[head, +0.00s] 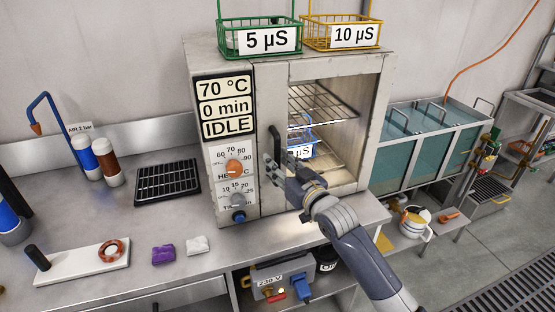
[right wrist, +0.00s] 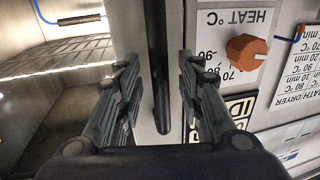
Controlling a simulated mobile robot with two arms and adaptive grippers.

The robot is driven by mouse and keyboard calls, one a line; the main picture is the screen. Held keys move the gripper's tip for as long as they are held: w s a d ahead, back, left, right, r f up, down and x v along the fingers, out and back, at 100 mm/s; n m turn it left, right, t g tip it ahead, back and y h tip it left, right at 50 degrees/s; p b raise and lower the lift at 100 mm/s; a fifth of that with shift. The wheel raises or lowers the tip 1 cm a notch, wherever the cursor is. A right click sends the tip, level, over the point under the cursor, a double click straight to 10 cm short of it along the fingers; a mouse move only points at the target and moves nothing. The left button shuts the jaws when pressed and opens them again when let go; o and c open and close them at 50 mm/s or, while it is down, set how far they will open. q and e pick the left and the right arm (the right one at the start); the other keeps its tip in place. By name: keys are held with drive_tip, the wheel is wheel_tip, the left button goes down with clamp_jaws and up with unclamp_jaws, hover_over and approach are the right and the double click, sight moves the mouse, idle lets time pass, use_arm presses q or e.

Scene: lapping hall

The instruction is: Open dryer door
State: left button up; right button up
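The dryer (head: 235,72) is a grey cabinet on the bench, its panel reading 70 °C, 0 min, IDLE. Its door (head: 268,95) lies flush with the front and looks shut; wire racks show behind the window area. The door's black vertical bar handle (head: 277,143) is on its left side, and it also shows in the right wrist view (right wrist: 158,60). My right gripper (head: 282,162) is at the handle's lower part. In the right wrist view its open fingers (right wrist: 158,92) stand on either side of the bar, with a visible gap on both sides. My left gripper is out of view.
A blue basket (head: 299,146) sits inside the dryer. Green (head: 228,40) and yellow (head: 318,20) baskets stand on top. Left on the bench are a black rack (head: 167,182), bottles (head: 82,158) and a white board (head: 80,262). Water tanks (head: 425,135) stand right.

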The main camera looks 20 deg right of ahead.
drive_tip(key=shift+w+a, duration=0.1)
drive_tip(key=shift+w, duration=0.35)
clamp_jaws()
drive_tip(key=shift+s, duration=0.1)
